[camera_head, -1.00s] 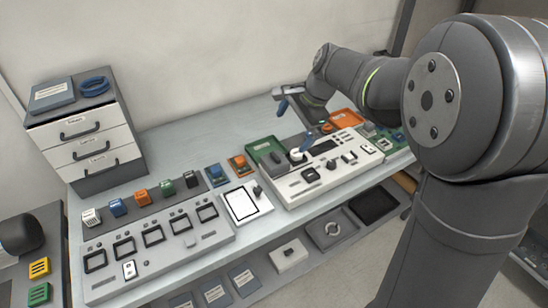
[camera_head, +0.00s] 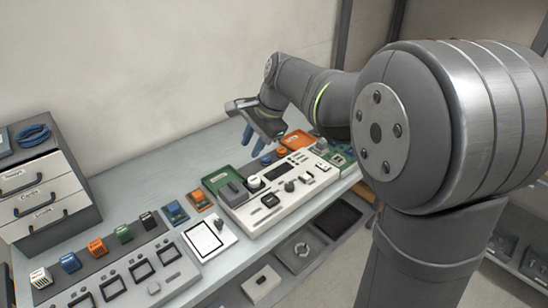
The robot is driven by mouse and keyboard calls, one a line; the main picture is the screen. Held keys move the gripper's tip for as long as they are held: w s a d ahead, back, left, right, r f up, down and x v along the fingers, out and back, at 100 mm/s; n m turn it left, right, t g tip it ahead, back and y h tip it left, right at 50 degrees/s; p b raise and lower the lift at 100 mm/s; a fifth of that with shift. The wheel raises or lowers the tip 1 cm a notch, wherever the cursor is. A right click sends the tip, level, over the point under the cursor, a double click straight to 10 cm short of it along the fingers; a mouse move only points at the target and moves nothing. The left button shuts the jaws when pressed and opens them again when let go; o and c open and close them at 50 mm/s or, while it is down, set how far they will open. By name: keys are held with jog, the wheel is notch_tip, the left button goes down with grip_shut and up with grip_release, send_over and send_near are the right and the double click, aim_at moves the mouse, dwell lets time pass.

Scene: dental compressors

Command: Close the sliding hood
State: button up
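My gripper (camera_head: 258,128) hangs over the back of the bench, above and behind the white control panel (camera_head: 262,219). Its blue fingertips point down and look clear of the panel. I cannot pick out the sliding hood with certainty. A dark grey block-like part (camera_head: 233,190) sits at the green tray (camera_head: 213,181) on the panel's left end. A round white-topped knob (camera_head: 255,182) is beside it. My arm covers part of the bench's right end.
A grey panel with several square frames (camera_head: 140,270) and a row of coloured blocks lies at left. A white tablet (camera_head: 204,238) lies between the panels. A drawer unit (camera_head: 43,190) stands at far left. An orange tray (camera_head: 297,139) is behind the panel. The back-left bench is clear.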

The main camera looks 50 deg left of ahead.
jog(key=shift+s+f+n+t+h, duration=0.4)
jog(key=shift+s+f+n, duration=0.4)
jog(key=shift+s+f, duration=0.2)
grip_shut()
jog(key=s+a+f+n+t+y, duration=0.1)
jog(key=s+f+n+t, duration=0.25)
jog(key=s+n, duration=0.35)
jog(key=s+a+f+n+t, duration=0.1)
jog(key=s+f+n+t, duration=0.1)
jog(key=s+n+t, duration=0.4)
jog(key=n+g, duration=0.2)
send_near(229, 189)
jog(key=x, duration=0.3)
jog(key=s+x, duration=0.1)
jog(key=shift+w+f, duration=0.2)
jog(key=shift+f, duration=0.35)
jog(key=shift+w, duration=0.7)
jog(key=w, duration=0.8)
jog(key=shift+w, duration=0.2)
